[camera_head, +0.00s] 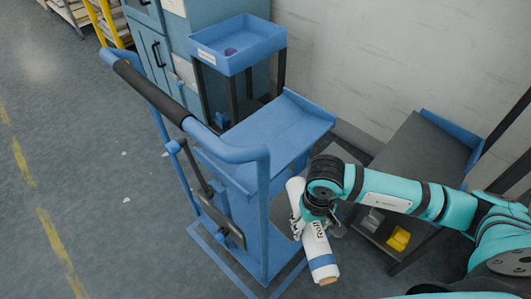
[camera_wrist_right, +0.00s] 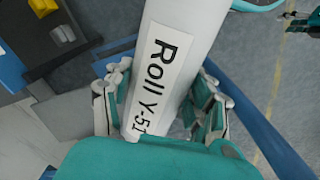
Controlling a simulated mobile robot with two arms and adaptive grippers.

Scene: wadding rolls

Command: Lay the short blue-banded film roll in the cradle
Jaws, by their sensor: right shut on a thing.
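The film roll (camera_head: 319,248) is a white cylinder with a blue band close to its near end and a tan core end. My right gripper (camera_head: 316,222) is shut around its middle and holds it tilted, beside the blue cart. In the right wrist view the roll (camera_wrist_right: 178,45) lies between both fingers of the right gripper (camera_wrist_right: 165,88), its label reading "Roll Y-51". The band is out of that view. A dark and teal gripper-like part, perhaps my left gripper (camera_wrist_right: 298,19), shows at the top right there. I cannot make out a cradle for certain.
The blue cart (camera_head: 262,145) has a tall handle and a tilted top plate left of my right arm. A blue tray (camera_head: 238,48) stands on dark legs behind it. A dark table (camera_head: 415,150) stands at the right, with a yellow bin (camera_head: 397,238) below.

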